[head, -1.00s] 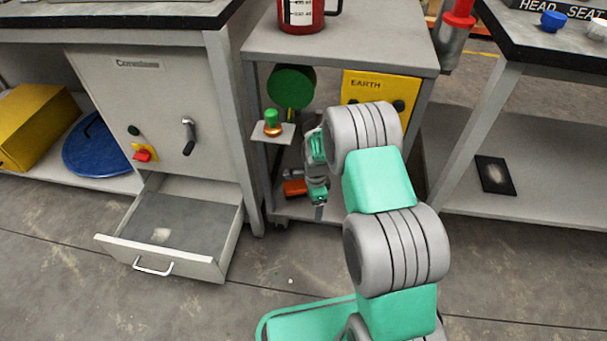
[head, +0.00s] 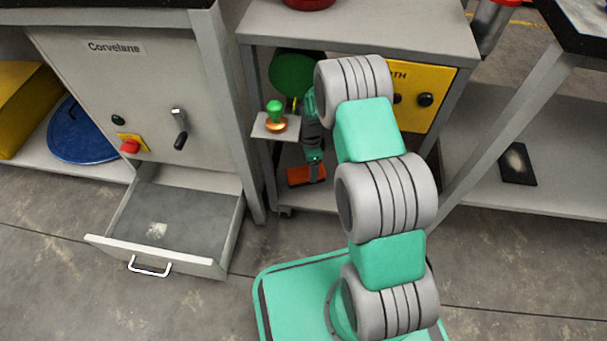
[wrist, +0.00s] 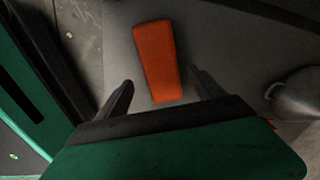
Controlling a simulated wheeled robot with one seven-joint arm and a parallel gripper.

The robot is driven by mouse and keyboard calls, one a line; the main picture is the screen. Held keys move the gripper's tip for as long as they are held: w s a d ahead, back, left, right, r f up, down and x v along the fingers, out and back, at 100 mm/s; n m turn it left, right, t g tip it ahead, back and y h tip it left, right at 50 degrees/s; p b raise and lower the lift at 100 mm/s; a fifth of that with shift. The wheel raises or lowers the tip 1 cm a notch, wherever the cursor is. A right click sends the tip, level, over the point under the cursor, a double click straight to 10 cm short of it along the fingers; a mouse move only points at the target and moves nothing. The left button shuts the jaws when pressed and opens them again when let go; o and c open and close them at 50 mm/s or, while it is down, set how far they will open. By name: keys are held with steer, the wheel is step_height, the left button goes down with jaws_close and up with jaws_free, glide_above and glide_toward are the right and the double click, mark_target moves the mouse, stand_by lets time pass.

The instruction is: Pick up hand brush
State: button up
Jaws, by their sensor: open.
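An orange, tapered block-like thing (head: 299,176), which I take to be the hand brush, lies on the lower shelf of the grey cart. It also shows in the wrist view (wrist: 157,60), lying lengthwise ahead of my gripper. My gripper (wrist: 164,92) is open, with one dark finger on each side of the orange thing's near end. Gaps show between it and both fingers, and nothing is held. In the head view my gripper (head: 315,170) points down into the cart beside the orange thing and partly covers it. I cannot tell its height above the shelf.
A small ledge (head: 262,127) with a green-knobbed copper piece (head: 276,115) stands out close left of my gripper. A yellow box (head: 425,100) is to the right under the cart top (head: 400,35). A grey rounded object (wrist: 298,95) lies right of my fingers. An open drawer (head: 185,262) is at left.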

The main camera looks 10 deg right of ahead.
steer(key=f+b, duration=0.1)
steer(key=f, duration=0.1)
steer(key=f+b, duration=0.2)
steer(key=f, duration=0.1)
steer(key=shift+w+d+f, duration=0.2)
steer(key=shift+d+f, duration=0.1)
steer(key=shift+d, duration=0.05)
steer(key=shift+r, duration=0.15)
steer(key=shift+c, duration=0.4)
steer(key=c, duration=1.6)
step_height(320, 180, up, 10)
steer(key=p, duration=0.5)
steer(key=o, duration=1)
steer(key=shift+c, duration=0.2)
steer(key=c, duration=0.6)
